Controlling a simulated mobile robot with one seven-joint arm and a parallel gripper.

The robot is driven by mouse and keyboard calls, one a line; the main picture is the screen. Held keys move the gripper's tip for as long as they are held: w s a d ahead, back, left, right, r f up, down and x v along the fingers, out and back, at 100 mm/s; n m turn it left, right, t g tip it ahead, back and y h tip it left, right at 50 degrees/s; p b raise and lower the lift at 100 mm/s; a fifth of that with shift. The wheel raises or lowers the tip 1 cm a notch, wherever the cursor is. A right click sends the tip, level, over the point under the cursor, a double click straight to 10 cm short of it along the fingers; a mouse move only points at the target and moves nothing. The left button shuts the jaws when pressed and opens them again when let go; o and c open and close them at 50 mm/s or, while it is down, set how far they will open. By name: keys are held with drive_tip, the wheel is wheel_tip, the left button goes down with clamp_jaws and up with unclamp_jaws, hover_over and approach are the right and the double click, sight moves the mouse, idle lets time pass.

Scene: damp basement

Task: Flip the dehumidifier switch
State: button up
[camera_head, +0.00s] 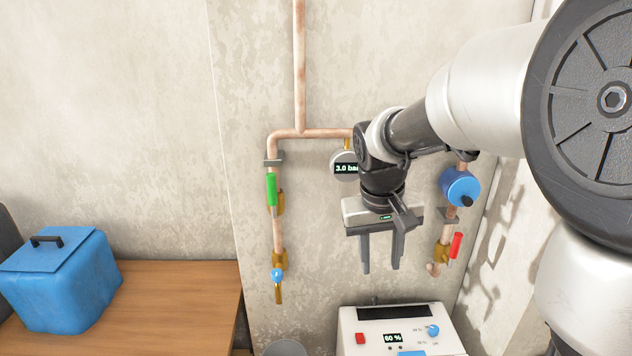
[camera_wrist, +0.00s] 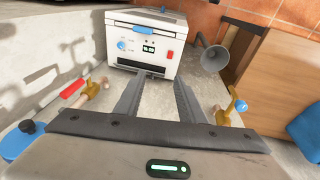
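The dehumidifier (camera_head: 398,320) is a white box at the bottom of the head view, its lower part cut off. Its front has a dark grille, a red switch (camera_head: 360,338), a lit display (camera_head: 393,338) reading 60 % and a blue knob (camera_head: 433,330). In the wrist view the dehumidifier (camera_wrist: 185,70) is upside down beyond my fingertips, with the red switch (camera_wrist: 170,54) and blue knob (camera_wrist: 121,45) visible. I cannot tell which way the switch is set. My gripper (camera_head: 381,268) points down above and behind the front panel, open and empty, apart from the dehumidifier in the head view.
Copper pipes (camera_head: 300,70) run on the wall, with a gauge (camera_head: 345,168), a green-handled valve (camera_head: 271,190), a red-handled valve (camera_head: 456,245) and a blue fitting (camera_head: 459,186) near my arm. A blue cooler (camera_head: 60,290) sits on a wooden bench (camera_head: 180,300).

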drive_tip(key=g+y+b, duration=0.1)
drive_tip(key=g, duration=0.1)
hover_over(359, 332)
wheel_tip(359, 332, down, 13)
wheel_tip(359, 332, down, 18)
drive_tip(key=shift+f+b, duration=0.1)
drive_tip(key=shift+b, duration=0.2)
